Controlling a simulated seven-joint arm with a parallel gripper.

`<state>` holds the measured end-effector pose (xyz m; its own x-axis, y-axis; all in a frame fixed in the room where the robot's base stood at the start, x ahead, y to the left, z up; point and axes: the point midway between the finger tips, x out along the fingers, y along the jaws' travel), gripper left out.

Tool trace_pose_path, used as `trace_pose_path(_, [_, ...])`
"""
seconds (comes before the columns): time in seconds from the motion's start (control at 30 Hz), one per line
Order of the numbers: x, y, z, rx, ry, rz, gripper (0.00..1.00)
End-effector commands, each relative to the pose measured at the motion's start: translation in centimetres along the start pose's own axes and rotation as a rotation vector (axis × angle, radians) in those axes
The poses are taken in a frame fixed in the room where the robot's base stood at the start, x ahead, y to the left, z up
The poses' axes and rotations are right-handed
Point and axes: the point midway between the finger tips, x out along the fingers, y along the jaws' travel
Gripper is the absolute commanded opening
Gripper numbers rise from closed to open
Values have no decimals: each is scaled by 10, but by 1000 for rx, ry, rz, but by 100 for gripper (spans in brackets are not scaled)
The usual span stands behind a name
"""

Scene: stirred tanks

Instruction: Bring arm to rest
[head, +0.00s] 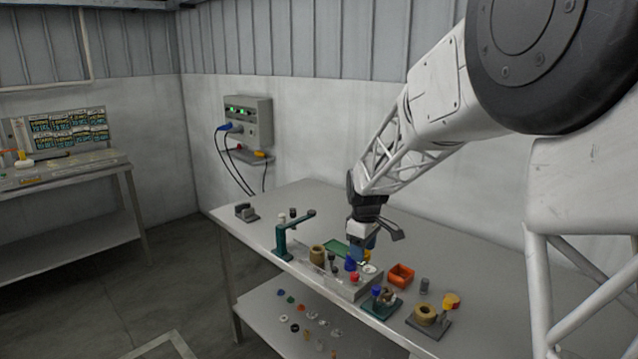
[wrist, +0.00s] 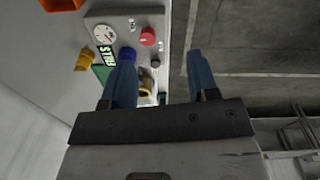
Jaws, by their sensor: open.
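My gripper (head: 363,250) hangs from the end of my white arm, fingers pointing down, over the front part of the grey workbench (head: 450,268). In the wrist view my gripper (wrist: 162,72) shows two blue fingers spread wide apart, with nothing held between them. Below the fingers is a grey panel box (wrist: 123,14) with a white dial (wrist: 104,34), a red knob (wrist: 147,37) and a blue knob (wrist: 127,54). The left finger appears close to the blue knob in the picture; I cannot tell the height between them.
A teal stand (head: 283,240) with a side arm stands left of my gripper. An orange bin (head: 401,275) and a fixture with a tan ring (head: 425,315) are to the right. A wall box (head: 248,122) with cables hangs behind. The bench's back right is bare.

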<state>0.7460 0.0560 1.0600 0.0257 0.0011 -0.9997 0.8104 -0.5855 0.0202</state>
Motion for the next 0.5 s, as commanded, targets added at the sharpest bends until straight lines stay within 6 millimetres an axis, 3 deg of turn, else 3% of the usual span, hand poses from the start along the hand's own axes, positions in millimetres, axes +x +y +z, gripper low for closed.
trace_pose_path(0.2, [-36, -35, 40, 118, 18, 21, 54])
trace_pose_path(0.5, [-73, -86, 94, 285, 45, 46, 54])
